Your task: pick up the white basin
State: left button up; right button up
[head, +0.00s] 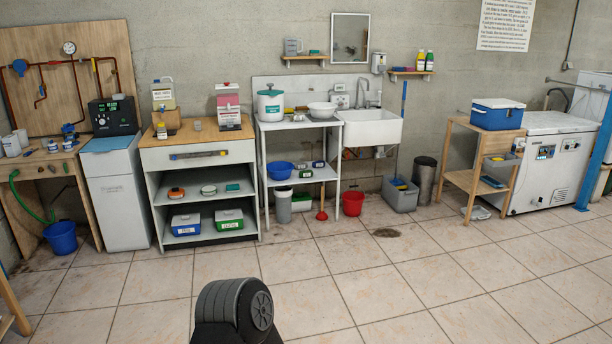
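A white basin (322,111), round and bowl-shaped, stands upright on the top of a white shelf stand (284,124) against the back wall. It is at the right end of that top, next to the white sink (372,133). Nothing is seen touching it from above, and its inside is too small to make out. Neither of my grippers is in view. A dark rounded part, which looks like mine, shows at the bottom edge, far from the basin.
A white tub with a green lid (270,105) stands left of the basin on the same top. A plunger (321,205) and a red bucket (353,202) stand on the floor near the stand. The tiled floor (400,285) before it is clear.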

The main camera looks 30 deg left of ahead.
aim_at(320, 110)
jog(key=i+j+u, duration=0.25)
jog(key=i, duration=0.2)
jog(key=i+u, duration=0.25)
jog(key=i, duration=0.25)
jog(key=i+u, duration=0.1)
jog(key=i, duration=2.6)
jog(key=i+z, duration=0.1)
jog(key=i, duration=0.4)
jog(key=i+j, duration=0.15)
jog(key=i, duration=0.3)
jog(key=i+z, duration=0.15)
jog(key=i, duration=0.35)
jog(key=i+j+z, duration=0.1)
jog(key=i, duration=0.35)
jog(key=i+j, duration=0.25)
jog(key=i, duration=0.2)
jog(key=i+z, duration=0.05)
